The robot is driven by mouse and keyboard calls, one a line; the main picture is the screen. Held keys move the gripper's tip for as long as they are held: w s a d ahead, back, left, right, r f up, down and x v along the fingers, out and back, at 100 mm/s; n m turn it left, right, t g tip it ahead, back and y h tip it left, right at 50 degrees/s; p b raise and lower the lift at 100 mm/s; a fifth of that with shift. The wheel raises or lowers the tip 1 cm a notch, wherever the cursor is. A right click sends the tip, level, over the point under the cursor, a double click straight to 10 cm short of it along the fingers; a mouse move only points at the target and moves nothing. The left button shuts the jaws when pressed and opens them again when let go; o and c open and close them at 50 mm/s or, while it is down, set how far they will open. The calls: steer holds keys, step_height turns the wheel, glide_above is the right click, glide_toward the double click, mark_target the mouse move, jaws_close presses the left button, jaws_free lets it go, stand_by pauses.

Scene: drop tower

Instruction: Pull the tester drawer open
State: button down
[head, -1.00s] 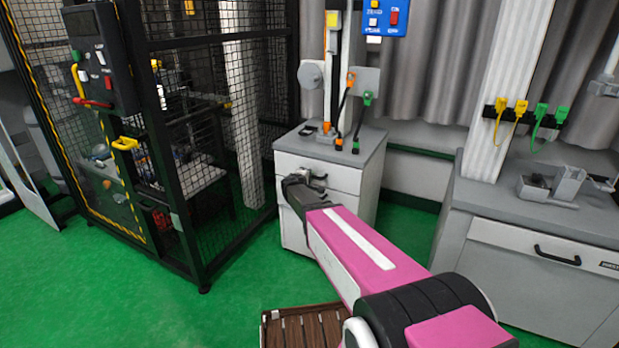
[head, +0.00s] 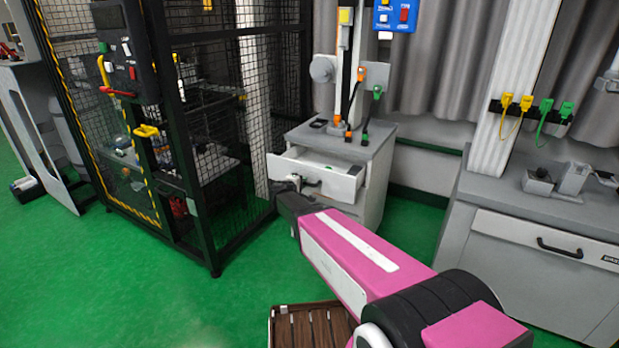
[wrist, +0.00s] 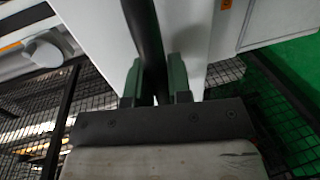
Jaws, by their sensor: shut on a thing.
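The tester drawer (head: 331,179) is the white top drawer of the small grey cabinet (head: 374,146) in the middle of the head view. It stands partly pulled out, and its open inside shows. My gripper (head: 300,184) is at the drawer's front. In the wrist view my gripper (wrist: 163,85) has its two green fingers on either side of the dark bar handle (wrist: 145,40), shut on it. The white drawer front (wrist: 95,30) fills the area behind the handle. In the head view my gripper hides part of the handle.
A black mesh cage (head: 226,120) with a control box stands close on the left. A grey workbench (head: 540,225) stands on the right. A wooden slatted tray (head: 305,328) is low in front. Green floor (head: 130,270) is free at the left front.

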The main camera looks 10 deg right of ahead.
steer(key=shift+f+v, duration=0.25)
steer(key=shift+v, duration=0.95)
steer(key=shift+f+v, duration=0.2)
steer(key=shift+v, duration=1)
steer(key=shift+s+a, duration=0.1)
steer(key=c, duration=1.1)
jaws_free()
steer(key=shift+o, duration=0.2)
steer(key=v, duration=1)
steer(key=shift+s+a, duration=0.2)
steer(key=shift+s, duration=0.1)
